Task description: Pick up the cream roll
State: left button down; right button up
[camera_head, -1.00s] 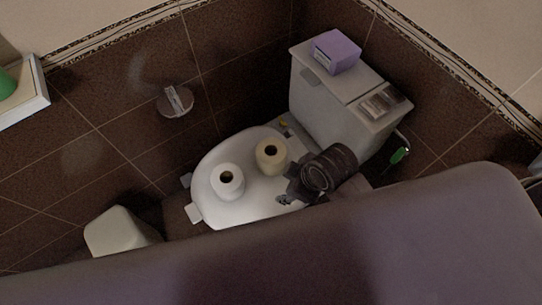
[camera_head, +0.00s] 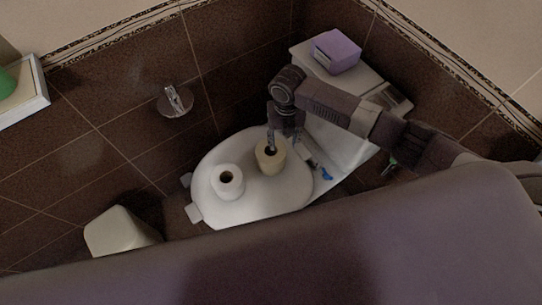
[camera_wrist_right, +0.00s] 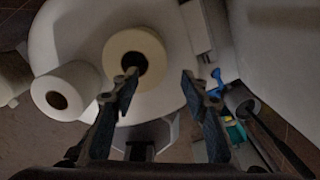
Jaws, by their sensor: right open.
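The cream roll (camera_head: 272,164) stands upright on the closed white toilet lid (camera_head: 235,210), with its hole facing up. My right gripper (camera_head: 281,142) is open and points down from above at the roll's back right edge. One finger overlaps the roll's hole in the head view. In the right wrist view the cream roll (camera_wrist_right: 152,44) lies beyond the open jaws (camera_wrist_right: 158,92); the left fingertip overlaps the lower edge of its hole, and the right finger is clear of the roll to the right. I cannot tell whether the finger is inside the hole. My left gripper is not in view.
A white roll (camera_head: 228,187) stands left of the cream one on the lid. The cistern (camera_head: 300,55) behind carries a purple box (camera_head: 336,52). A blue item (camera_head: 326,174) is right of the lid. A wall-mounted holder (camera_head: 174,101) is at the left; a bin (camera_head: 115,232) stands lower left.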

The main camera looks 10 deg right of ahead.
aim_at(281, 149)
jog(key=shift+w+a+f, duration=0.15)
jog(key=shift+w+f, duration=0.05)
jog(key=shift+f, duration=1.6)
jog(key=shift+w+a+f, duration=0.1)
jog(key=shift+w+f, duration=0.05)
jog(key=shift+f, duration=1.6)
grip_shut()
